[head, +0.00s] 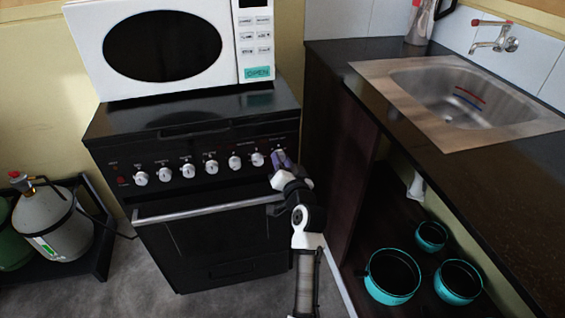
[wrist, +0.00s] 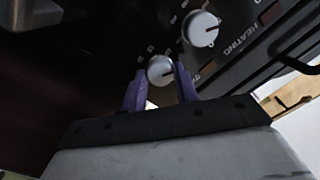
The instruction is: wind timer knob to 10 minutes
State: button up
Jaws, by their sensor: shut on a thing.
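The timer knob (wrist: 160,69) is the small white round knob at the right end of the black stove's (head: 200,240) control panel. In the wrist view it sits between the purple fingertips of my gripper (wrist: 158,82), with a dark pointer line on its face. Small scale marks show on the panel around it, too small to read. My gripper (head: 283,161) is shut on the knob. In the head view the knob (head: 278,155) is partly covered by the fingers.
Several other white knobs (head: 188,170) line the panel; the neighbour (wrist: 201,28) is marked HEATING. An oven handle bar (head: 205,208) runs below. A microwave (head: 165,48) stands on the stove. A dark counter (head: 440,150) with a sink (head: 450,95) is close on the right. Teal pots (head: 392,276) sit below it.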

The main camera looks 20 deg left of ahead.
jog(key=shift+f+n+b, duration=0.15)
jog(key=shift+n+b, duration=0.35)
jog(key=shift+b, duration=0.1)
jog(key=shift+n+b, duration=2.25)
jog(key=shift+n, duration=0.45)
jog(key=o, duration=1)
jog(key=shift+r, duration=0.2)
jog(key=shift+c, duration=0.2)
jog(key=shift+s, duration=0.1)
